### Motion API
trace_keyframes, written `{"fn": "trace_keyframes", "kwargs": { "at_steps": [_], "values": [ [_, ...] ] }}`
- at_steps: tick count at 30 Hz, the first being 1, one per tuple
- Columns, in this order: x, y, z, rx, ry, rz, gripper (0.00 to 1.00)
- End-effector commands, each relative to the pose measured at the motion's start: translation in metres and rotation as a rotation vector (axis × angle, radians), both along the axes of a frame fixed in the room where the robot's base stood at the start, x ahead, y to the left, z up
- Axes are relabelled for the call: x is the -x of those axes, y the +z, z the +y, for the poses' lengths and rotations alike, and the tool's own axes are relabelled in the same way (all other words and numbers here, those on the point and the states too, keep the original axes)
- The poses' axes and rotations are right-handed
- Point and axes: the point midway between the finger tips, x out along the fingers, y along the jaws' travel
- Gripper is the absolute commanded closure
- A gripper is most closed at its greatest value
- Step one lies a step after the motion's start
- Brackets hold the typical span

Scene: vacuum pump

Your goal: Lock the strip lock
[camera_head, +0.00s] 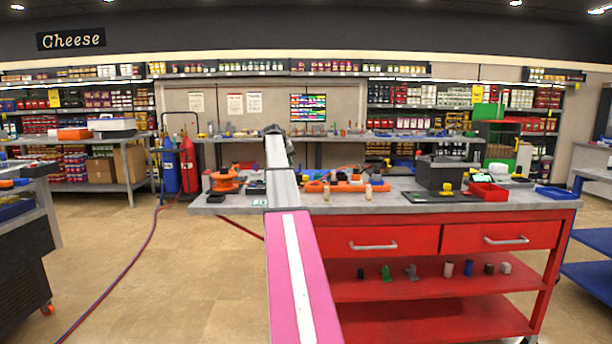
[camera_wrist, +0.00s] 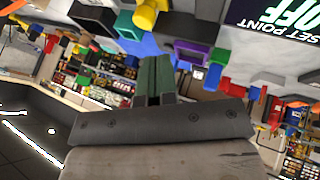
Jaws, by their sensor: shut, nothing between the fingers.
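I cannot single out the strip lock in either view. In the head view my pink and white arm reaches forward over the workbench, and its far end hides part of the bench behind it. In the wrist view my gripper (camera_wrist: 157,64) shows as two dark green fingers side by side, closed with nothing between them. Small yellow, blue, green, red and purple parts show beyond the fingers; I cannot tell how far off they are. A display reading SET POINT OFF (camera_wrist: 282,25) appears upside down at the top right.
The red workbench (camera_head: 432,204) has a grey top. Red and blue cylinders (camera_head: 187,163) stand behind left. The left floor is mostly free.

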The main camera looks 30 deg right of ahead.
Motion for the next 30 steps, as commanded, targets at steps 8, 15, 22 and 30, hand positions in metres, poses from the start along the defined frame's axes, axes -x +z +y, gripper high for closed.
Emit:
{"fn": "trace_keyframes", "kwargs": {
  "at_steps": [8,15,22,30],
  "values": [
    [0.0,0.0,0.0,0.0,0.0,0.0,1.0],
    [-0.002,-0.006,-0.004,0.0,0.0,0.0,1.0],
    [-0.007,-0.029,-0.02,0.0,0.0,0.001,1.0],
    [-0.014,-0.066,-0.047,-0.001,0.0,0.001,1.0]
  ]
}}
